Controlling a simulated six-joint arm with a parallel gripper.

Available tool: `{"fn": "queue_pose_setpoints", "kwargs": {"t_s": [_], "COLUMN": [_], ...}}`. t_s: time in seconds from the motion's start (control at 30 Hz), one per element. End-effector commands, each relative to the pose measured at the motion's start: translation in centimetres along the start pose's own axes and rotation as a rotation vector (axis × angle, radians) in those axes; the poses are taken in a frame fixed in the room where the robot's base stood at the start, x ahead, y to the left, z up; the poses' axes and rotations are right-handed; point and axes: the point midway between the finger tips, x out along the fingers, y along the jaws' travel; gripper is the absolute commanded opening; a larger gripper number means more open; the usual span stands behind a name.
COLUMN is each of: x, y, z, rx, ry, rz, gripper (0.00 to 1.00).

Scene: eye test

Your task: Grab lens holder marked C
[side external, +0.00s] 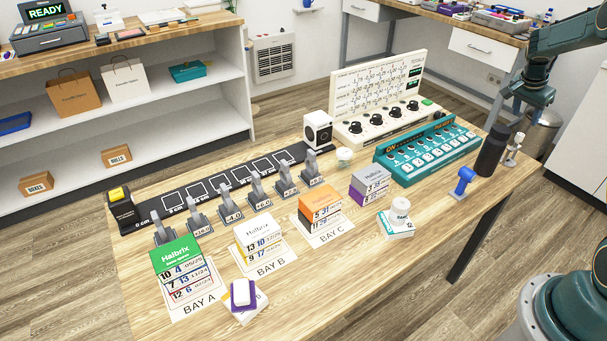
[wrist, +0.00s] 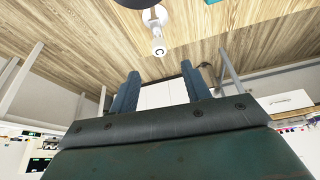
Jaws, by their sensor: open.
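The lens holder marked C (wrist: 158,47) shows in the wrist view as a pale stem with a round end bearing a black C, on a white round base. It stands on the wooden table, beyond my fingertips and roughly in line with the gap between them. In the side view a small pale holder (side external: 514,150) at the table's right end looks like the same one; its letter is too small to read there. My gripper (wrist: 159,82) is open and empty, its two fingers apart. In the side view my gripper (side external: 521,117) is above and close to that holder, partly unclear.
A dark cylinder (side external: 493,150) stands close beside the holder on its left. A blue holder (side external: 464,182) stands nearer the front edge. A teal panel (side external: 425,152) lies further left. Several grey clips (side external: 257,195) stand along a black strip. A bin (side external: 546,128) is beyond the table.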

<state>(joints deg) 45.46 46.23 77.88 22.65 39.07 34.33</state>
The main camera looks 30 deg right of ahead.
Motion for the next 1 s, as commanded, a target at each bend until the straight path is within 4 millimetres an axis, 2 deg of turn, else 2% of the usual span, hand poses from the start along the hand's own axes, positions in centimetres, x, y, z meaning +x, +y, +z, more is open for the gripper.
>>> {"fn": "queue_pose_setpoints", "kwargs": {"t_s": [0.1, 0.3, 0.67, 1.0], "x": [1.9, 4.0, 4.7, 8.0], "y": [0.0, 0.0, 0.0, 0.1], "z": [0.1, 0.1, 0.0, 0.2], "rx": [0.0, -0.001, -0.001, -0.001], "ry": [-0.002, -0.001, 0.0, -0.002], "rz": [0.001, 0.001, 0.0, 0.0], "gripper": [0.48, 0.48, 0.48, 0.48]}}
